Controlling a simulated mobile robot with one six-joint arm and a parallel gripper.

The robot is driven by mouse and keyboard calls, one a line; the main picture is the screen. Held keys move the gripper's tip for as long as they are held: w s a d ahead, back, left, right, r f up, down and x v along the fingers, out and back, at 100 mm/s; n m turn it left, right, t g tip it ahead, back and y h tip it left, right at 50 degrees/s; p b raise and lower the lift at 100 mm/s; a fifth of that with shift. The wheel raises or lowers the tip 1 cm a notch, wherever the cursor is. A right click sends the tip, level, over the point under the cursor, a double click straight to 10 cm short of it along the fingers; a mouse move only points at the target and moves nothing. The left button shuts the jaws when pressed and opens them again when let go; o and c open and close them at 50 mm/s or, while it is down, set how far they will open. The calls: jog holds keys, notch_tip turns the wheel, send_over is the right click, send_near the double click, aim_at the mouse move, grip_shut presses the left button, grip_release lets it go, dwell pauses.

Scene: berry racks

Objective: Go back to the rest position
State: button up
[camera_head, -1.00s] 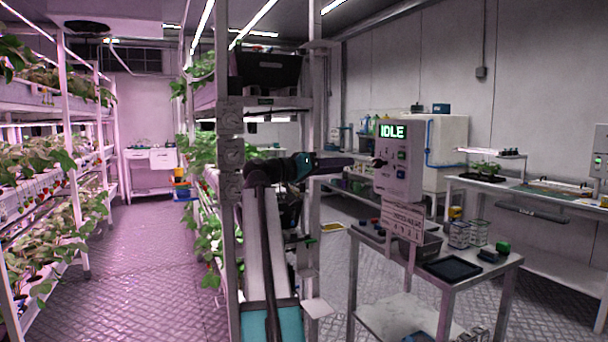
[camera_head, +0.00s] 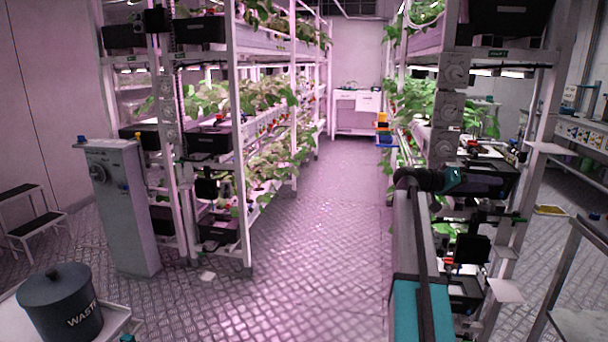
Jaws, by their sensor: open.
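My arm (camera_head: 425,179) lies roughly level across the right of the view, above my teal and grey column. Its end points right, past a teal band at the wrist. My gripper (camera_head: 492,184) is open and dark, in front of the near end of the right-hand plant rack (camera_head: 449,75). I see nothing held in it. The fingertips are small and dark against the rack, so I cannot tell how near they are to it.
A floor aisle (camera_head: 330,230) runs clear between the left plant rack (camera_head: 236,150) and the right one. A grey pillar unit (camera_head: 122,205), a waste bin (camera_head: 62,305) and a step stool (camera_head: 35,222) stand at left. A table (camera_head: 585,325) stands at lower right.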

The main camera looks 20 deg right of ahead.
jog(key=w+a+f+n+t+y+p, duration=0.1)
jog(key=w+a+f+n, duration=0.15)
jog(key=a+f, duration=0.4)
jog(key=w+a+f+n+t+p, duration=0.1)
jog(key=w+a+f, duration=0.2)
jog(key=f, duration=0.7)
jog(key=w+a+f+n+t+y+p, duration=0.1)
jog(key=w+a+f+n, duration=0.2)
jog(key=f, duration=0.5)
jog(key=s+a+f+n+t+y+p, duration=0.1)
jog(key=s+a+f+n+y+p, duration=0.15)
jog(key=a+f, duration=1.6)
jog(key=s+a+f+n+g+y+p, duration=0.1)
jog(key=s+a+f+n+y+p, duration=0.3)
jog(key=s+a+f, duration=1.3)
jog(key=s+a+f+g+y, duration=0.1)
jog(key=s+a+f+y, duration=0.1)
jog(key=s+a, duration=0.5)
jog(key=s+a+f+g+y, duration=0.1)
jog(key=s+a+f+y, duration=0.2)
jog(key=s+a+y, duration=0.2)
jog(key=s+a, duration=0.3)
jog(key=s, duration=0.2)
jog(key=shift+a+f+n+g+p, duration=0.15)
jog(key=shift+f+n+g+p, duration=0.15)
jog(key=shift+f, duration=0.05)
jog(key=shift+s+y, duration=0.1)
jog(key=shift+y, duration=0.15)
jog(key=shift+c, duration=0.4)
